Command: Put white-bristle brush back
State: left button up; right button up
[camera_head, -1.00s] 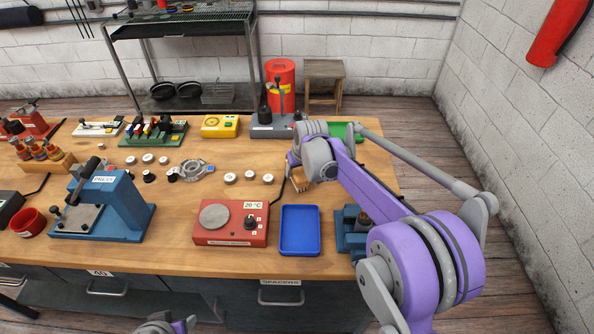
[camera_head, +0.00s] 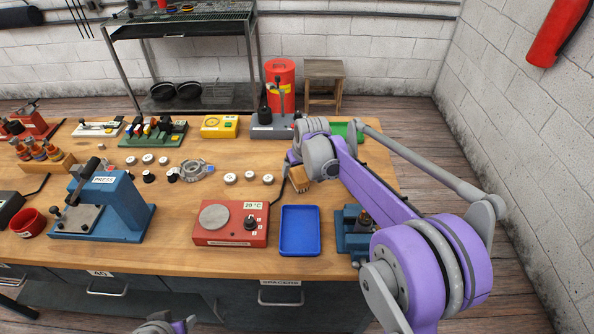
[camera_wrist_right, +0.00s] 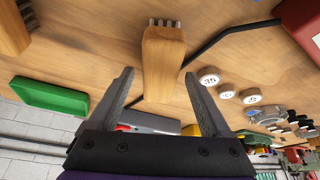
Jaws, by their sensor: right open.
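A wooden brush-like piece (camera_wrist_right: 163,60) with a short row of greyish-white tufts at one end is in the right wrist view. My right gripper (camera_wrist_right: 159,76) is open, with one finger on each side of its narrow end; I cannot tell whether they touch it. The piece also shows in the head view (camera_head: 300,178), just below my right wrist, which hides the fingers there. A second wooden piece with grey tufts (camera_wrist_right: 12,30) is at the left edge of the wrist view. My left gripper is not in clear view; only a bit of that arm shows at the bottom.
A blue tray (camera_head: 300,231) and a red hot plate (camera_head: 231,223) stand in front of my right gripper. A green tray (camera_wrist_right: 50,97) lies beyond it. White round parts (camera_head: 230,178) are to its left. A blue fixture (camera_head: 350,235) stands to the right.

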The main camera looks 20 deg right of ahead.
jog(key=v, duration=1)
jog(key=shift+r, duration=0.35)
jog(key=shift+s, duration=0.15)
